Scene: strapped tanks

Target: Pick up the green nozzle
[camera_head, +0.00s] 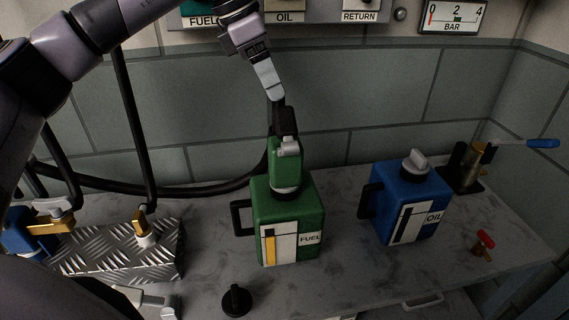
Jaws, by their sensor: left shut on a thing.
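The green nozzle (286,165) stands upright at the neck of the green fuel tank (287,215), with its black upper part (285,122) on top. How far its tip goes into the neck is hidden. My left gripper (274,93) comes down from above and is shut on the upper end of the nozzle. My right gripper is not in view.
A blue oil tank (412,205) with a grey cap stands to the right. A black cap (236,300) lies in front of the fuel tank. A ribbed metal block (120,250) with a brass fitting and a blue nozzle (28,238) are at left. Dark hoses hang behind.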

